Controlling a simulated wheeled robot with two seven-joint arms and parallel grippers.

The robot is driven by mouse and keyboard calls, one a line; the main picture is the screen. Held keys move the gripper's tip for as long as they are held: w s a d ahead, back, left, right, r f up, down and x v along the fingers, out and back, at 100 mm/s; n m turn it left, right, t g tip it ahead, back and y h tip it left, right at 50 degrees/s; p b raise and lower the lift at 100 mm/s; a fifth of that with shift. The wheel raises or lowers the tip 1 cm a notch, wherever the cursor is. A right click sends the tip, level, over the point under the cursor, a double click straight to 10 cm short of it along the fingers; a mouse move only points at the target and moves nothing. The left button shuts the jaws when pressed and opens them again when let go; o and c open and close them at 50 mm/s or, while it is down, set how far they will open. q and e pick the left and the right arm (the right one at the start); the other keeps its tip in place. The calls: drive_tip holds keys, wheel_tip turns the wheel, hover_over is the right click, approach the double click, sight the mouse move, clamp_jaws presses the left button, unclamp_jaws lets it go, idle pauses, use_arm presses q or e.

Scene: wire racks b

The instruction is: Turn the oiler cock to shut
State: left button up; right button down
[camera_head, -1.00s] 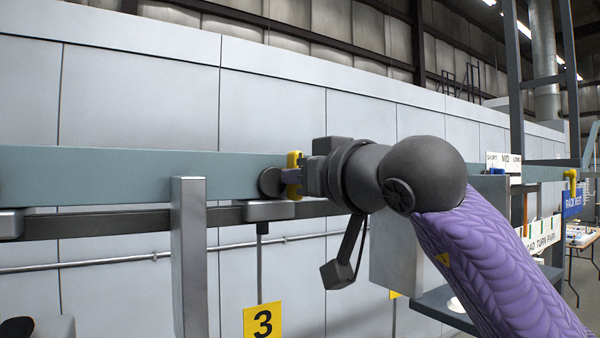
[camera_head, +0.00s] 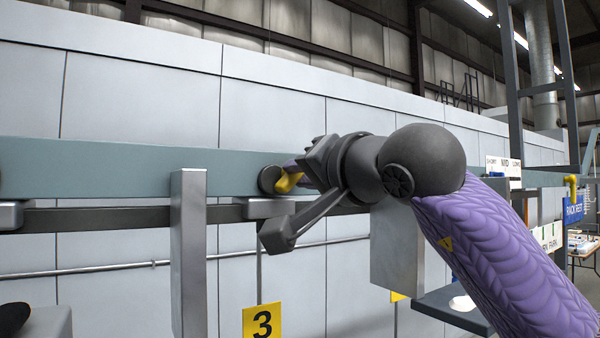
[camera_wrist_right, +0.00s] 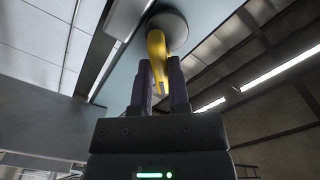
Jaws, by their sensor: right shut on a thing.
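The oiler cock has a yellow handle (camera_head: 287,182) on a round dark boss (camera_head: 269,179) on the teal beam. The handle also shows in the right wrist view (camera_wrist_right: 157,60), between the two fingers and below a round grey disc (camera_wrist_right: 167,30). My right gripper (camera_head: 298,171) is shut on the yellow handle, its wrist rolled so that the jaws are tilted. In the head view the handle slants, partly hidden by the fingers. In the right wrist view my right gripper (camera_wrist_right: 160,82) has a finger on each side of it. My left gripper is not in view.
The teal beam (camera_head: 120,168) runs across the view with a dark rail (camera_head: 100,217) below it. A grey upright post (camera_head: 188,255) stands to the left of the cock. A yellow "3" sign (camera_head: 262,321) hangs below. A second yellow handle (camera_head: 571,187) is at the far right.

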drive_tip(key=m+b, duration=0.1)
drive_tip(key=m, duration=0.3)
drive_tip(key=shift+m, duration=0.3)
drive_tip(key=m+b, duration=0.1)
drive_tip(key=m, duration=0.2)
drive_tip(key=shift+m, duration=0.4)
drive_tip(key=shift+c, duration=2.4)
unclamp_jaws()
